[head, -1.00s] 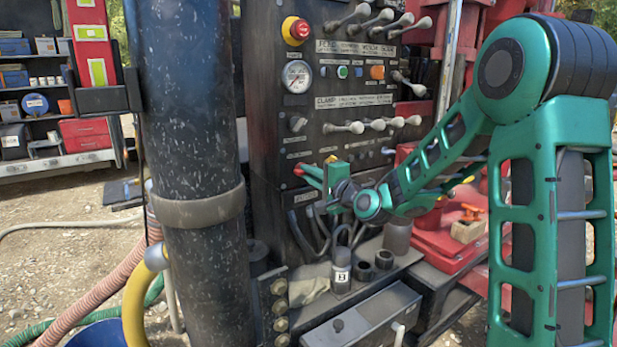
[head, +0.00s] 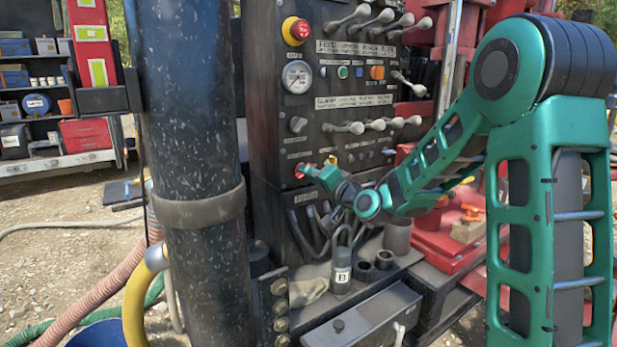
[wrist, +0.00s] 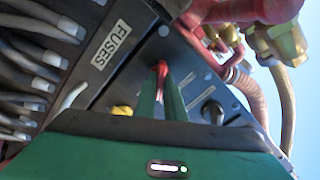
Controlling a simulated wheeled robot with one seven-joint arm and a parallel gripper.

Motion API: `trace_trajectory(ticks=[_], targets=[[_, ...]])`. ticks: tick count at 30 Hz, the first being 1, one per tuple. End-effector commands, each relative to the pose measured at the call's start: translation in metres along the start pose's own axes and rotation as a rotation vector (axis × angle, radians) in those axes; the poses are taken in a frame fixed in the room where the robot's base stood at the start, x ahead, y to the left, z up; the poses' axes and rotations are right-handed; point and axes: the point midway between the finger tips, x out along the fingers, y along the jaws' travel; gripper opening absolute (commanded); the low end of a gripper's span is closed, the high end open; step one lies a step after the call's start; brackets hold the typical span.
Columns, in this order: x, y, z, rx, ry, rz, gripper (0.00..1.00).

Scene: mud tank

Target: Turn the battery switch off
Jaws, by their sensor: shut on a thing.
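The battery switch is a red handle (head: 300,171) low on the left side of the black control panel, above the fuses label. In the wrist view its red handle (wrist: 162,70) shows between the two green fingers. My gripper (head: 312,172) reaches the panel from the right, and in the wrist view my gripper (wrist: 164,88) is shut on the red handle. The fingers hide part of the handle, and I cannot read its marked position.
A yellow part (head: 333,159) sits just right of the switch. The panel also carries a red stop button (head: 296,31), a gauge (head: 297,77) and several levers. Cables hang below the fuses label (head: 308,196). A padlock (head: 342,262) stands on the ledge below.

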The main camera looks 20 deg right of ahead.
Motion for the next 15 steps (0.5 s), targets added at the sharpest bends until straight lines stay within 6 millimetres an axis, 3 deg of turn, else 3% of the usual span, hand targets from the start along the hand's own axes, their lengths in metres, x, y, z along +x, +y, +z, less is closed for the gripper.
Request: trace_trajectory(ticks=[15], targets=[[-0.0013,0.005,0.0047,-0.486,-0.012,0.008,0.0]])
